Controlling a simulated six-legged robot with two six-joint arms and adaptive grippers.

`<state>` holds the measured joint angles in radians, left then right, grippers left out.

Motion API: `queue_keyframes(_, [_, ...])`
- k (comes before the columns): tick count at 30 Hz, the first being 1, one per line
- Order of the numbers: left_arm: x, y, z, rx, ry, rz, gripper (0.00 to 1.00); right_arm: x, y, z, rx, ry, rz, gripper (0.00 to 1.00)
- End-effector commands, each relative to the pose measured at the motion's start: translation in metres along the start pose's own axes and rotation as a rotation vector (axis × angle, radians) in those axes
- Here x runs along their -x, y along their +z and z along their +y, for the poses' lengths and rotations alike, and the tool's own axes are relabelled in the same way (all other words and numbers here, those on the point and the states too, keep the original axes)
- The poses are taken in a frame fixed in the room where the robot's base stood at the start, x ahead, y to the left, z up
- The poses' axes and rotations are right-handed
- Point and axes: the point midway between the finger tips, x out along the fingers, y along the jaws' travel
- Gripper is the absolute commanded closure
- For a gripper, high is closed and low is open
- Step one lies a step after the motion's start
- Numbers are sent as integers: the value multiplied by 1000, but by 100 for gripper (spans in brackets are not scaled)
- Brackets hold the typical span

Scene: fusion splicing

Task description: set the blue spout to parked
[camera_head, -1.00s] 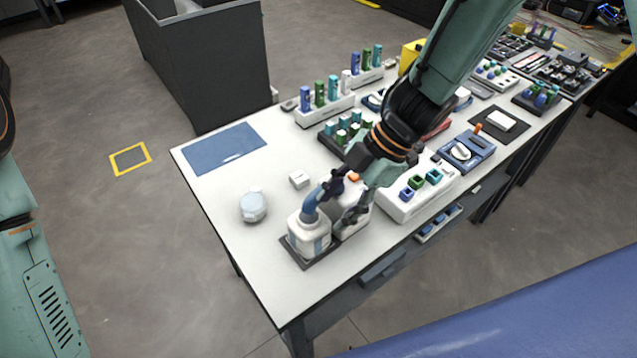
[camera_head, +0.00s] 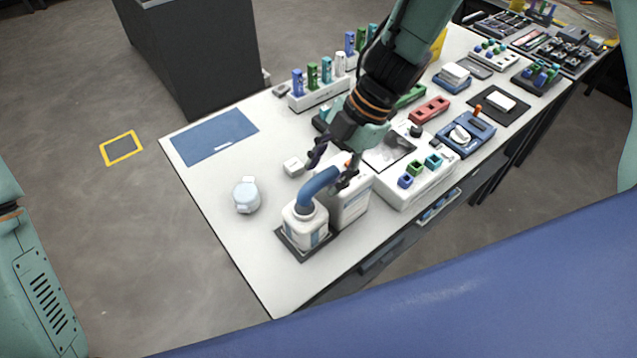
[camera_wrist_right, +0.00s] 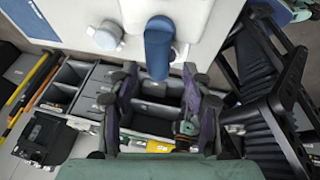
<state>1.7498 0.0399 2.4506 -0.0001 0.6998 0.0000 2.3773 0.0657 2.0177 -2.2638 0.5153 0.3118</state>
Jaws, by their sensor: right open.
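The blue spout (camera_head: 316,186) is a curved tube on top of a white bottle (camera_head: 304,230) near the table's front-left edge. In the head view its free end points up and right, toward the neighbouring white container (camera_head: 350,205). My right gripper (camera_head: 331,167) is open, its fingers on either side of the spout's free end. In the right wrist view the spout (camera_wrist_right: 158,45) hangs between the open fingertips (camera_wrist_right: 160,80), with gaps on both sides. Contact cannot be told. Only a link of my left arm shows at the left edge; its gripper is out of view.
A white holder (camera_head: 405,193) with coloured sockets stands close on the right. The table's front-left corner is clear.

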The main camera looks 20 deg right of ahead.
Motion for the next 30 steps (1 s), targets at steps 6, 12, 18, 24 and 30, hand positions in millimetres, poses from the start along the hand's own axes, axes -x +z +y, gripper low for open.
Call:
queue_keyframes(6, [-14, 0, 0, 0, 0, 1, 51, -29, 1, 0, 2, -2, 0, 51])
queue_keyframes(12, [-16, 0, 0, 0, 0, 1, 51, -34, 0, 2, 1, 1, 0, 51])
queue_keyframes(18, [-15, 0, 0, 0, 0, 1, 51, -34, 1, 3, 2, 1, 0, 52])
queue_keyframes(24, [-15, -1, 0, 0, 0, 1, 51, -34, 1, 3, 1, 1, 0, 69])
queue_keyframes(30, [-15, -1, 0, 0, 0, 1, 51, -34, 1, 3, 1, 1, 1, 86])
